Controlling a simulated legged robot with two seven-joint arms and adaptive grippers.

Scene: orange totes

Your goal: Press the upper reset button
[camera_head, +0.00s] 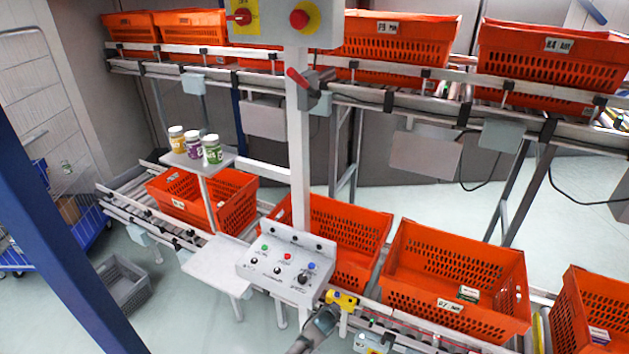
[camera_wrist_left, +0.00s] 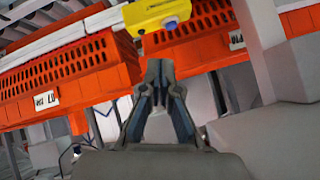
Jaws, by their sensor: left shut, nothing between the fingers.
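A white control panel (camera_head: 262,266) carries a green, a red and a blue button (camera_head: 311,265) in its upper row, with dark knobs below. A small yellow box (camera_head: 343,299) sits just right of the panel's lower corner. In the left wrist view this yellow box (camera_wrist_left: 150,14) shows a bluish round button (camera_wrist_left: 171,22) on its face. My left gripper (camera_head: 329,312) is shut and empty, just below and left of the yellow box. In the wrist view its fingertips (camera_wrist_left: 159,66) point toward the box, with a visible gap. My right gripper is not in view. Which button is the upper reset is not legible.
Orange totes (camera_head: 452,257) stand along the lower conveyor. More totes (camera_head: 398,40) line the upper conveyor. A white post (camera_head: 297,130) rises behind the panel to a box with a red mushroom button (camera_head: 299,19). Jars (camera_head: 193,146) stand on a small shelf at left.

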